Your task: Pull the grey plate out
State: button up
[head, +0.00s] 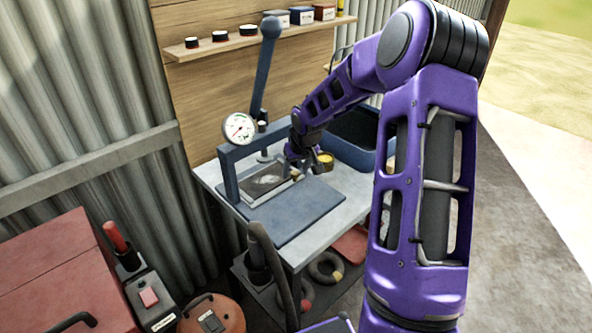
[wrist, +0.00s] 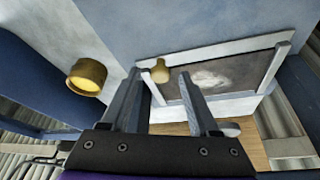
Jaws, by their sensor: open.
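The grey plate (head: 266,181) lies flat in a pale frame under the blue press arch on the bench. It is dark grey with a whitish smear, and it also shows in the wrist view (wrist: 225,80). A small tan knob (wrist: 159,71) is at the plate's near end. My gripper (head: 299,172) is at the right end of the plate, beside the arch's right post. In the wrist view my gripper (wrist: 160,76) is open, and the knob appears between its two fingertips. I cannot tell whether either finger touches it. Nothing is held.
A blue pad (head: 297,211) covers the bench front. A brass cup (head: 325,162) stands right of my gripper, with a blue bin (head: 352,158) behind. A red box (head: 60,270) is at lower left.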

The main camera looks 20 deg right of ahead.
grip_shut()
dwell(1.3)
